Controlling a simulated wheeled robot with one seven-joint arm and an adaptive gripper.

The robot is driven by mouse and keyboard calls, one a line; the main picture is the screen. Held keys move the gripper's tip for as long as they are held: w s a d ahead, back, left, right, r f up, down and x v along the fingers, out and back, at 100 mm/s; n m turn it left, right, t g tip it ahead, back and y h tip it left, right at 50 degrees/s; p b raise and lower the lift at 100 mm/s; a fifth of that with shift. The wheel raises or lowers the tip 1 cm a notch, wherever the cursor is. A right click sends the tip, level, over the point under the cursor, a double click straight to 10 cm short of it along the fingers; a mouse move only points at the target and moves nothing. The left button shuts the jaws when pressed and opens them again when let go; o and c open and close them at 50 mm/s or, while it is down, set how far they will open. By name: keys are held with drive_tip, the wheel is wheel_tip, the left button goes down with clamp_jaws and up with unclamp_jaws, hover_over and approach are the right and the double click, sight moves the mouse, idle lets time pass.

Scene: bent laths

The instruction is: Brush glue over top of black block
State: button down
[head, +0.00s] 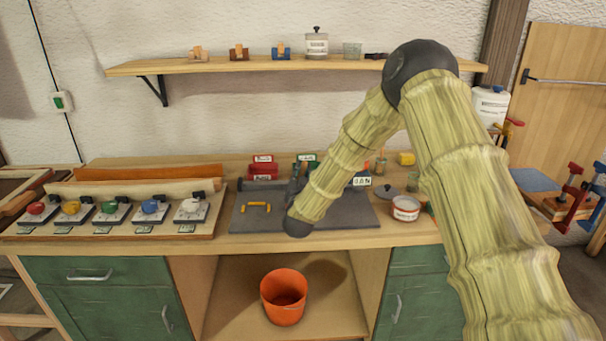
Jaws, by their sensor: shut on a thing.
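My gripper (296,186) is the dark shape at the end of my arm, low over the grey mat (258,222) on the workbench. The arm's last link hides much of it. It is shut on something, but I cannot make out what. An open pot with a red rim and white label (405,208), possibly glue, stands right of the mat. A dark lid (387,192) lies behind it. I cannot pick out a brush or the black block for sure; the area behind my wrist is hidden.
A yellow handle-like piece (256,207) lies on the mat. Boards with coloured knobs (151,208) line the bench at left. An orange bucket (284,297) stands below the bench. A shelf (240,66) with small blocks and pots runs above.

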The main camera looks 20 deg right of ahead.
drive_tip(key=shift+s+d, duration=1)
drive_tip(key=shift+d, duration=2.7)
drive_tip(key=shift+w+a+b, duration=0.35)
drive_tip(key=shift+a+b, duration=0.1)
drive_tip(key=shift+a, duration=0.8)
drive_tip(key=shift+w+a+b, duration=0.35)
drive_tip(key=shift+a+b, duration=0.05)
drive_tip(key=shift+a, duration=0.85)
drive_tip(key=shift+w+a+b, duration=0.35)
drive_tip(key=shift+a+b, duration=0.1)
drive_tip(key=shift+a, duration=0.8)
drive_tip(key=s+d, duration=0.2)
drive_tip(key=d, duration=0.5)
drive_tip(key=shift+d+b, duration=0.25)
drive_tip(key=shift+b, duration=0.05)
drive_tip(key=shift+r, duration=0.15)
drive_tip(key=shift+s+r+p, duration=0.1)
drive_tip(key=shift+r+p, duration=1.1)
drive_tip(key=shift+r, duration=1.65)
drive_tip(key=shift+r+p, duration=0.5)
drive_tip(key=shift+r, duration=1)
